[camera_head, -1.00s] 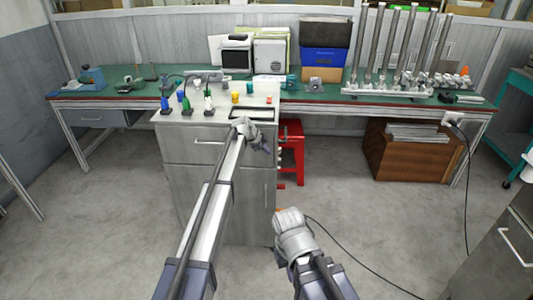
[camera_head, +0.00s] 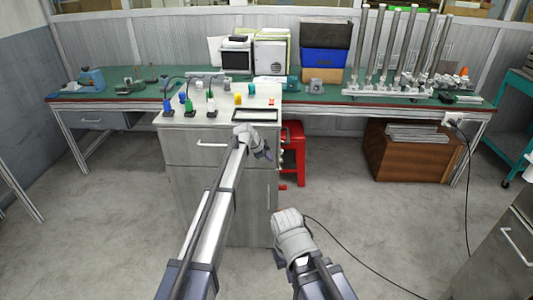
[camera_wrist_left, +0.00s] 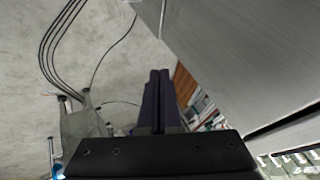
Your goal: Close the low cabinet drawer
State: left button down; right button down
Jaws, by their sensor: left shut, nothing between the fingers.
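The low grey cabinet (camera_head: 205,190) stands in front of me. Its top drawer (camera_head: 185,150) has a bar handle (camera_head: 212,144). The drawer front looks flush or nearly flush; I cannot tell if a small gap is left. My left gripper (camera_head: 267,154) is shut and empty at the right end of the drawer front; contact is unclear. In the left wrist view its dark fingers (camera_wrist_left: 158,98) are together, beside a large grey panel (camera_wrist_left: 235,60) with a dark line along its edge. My right gripper (camera_head: 288,222) is low, right of the cabinet; its fingers are hidden.
A green-topped workbench (camera_head: 110,98) runs behind. A red stool (camera_head: 293,160) is close on the cabinet's right. A brown wooden box (camera_head: 405,155) and a black cable (camera_head: 345,245) are farther right. Open floor lies left.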

pick_arm(q)
jog(key=p+v, duration=0.7)
jog(key=v, duration=0.3)
jog(key=s+n+g+y+p, duration=0.3)
jog(key=s+n, duration=1)
jog(key=s, duration=3.1)
jog(key=a+g+y, duration=0.1)
jog(key=g+y, duration=0.2)
jog(key=shift+s+f, duration=0.25)
jog(key=shift+s, duration=0.15)
jog(key=shift+d, duration=0.1)
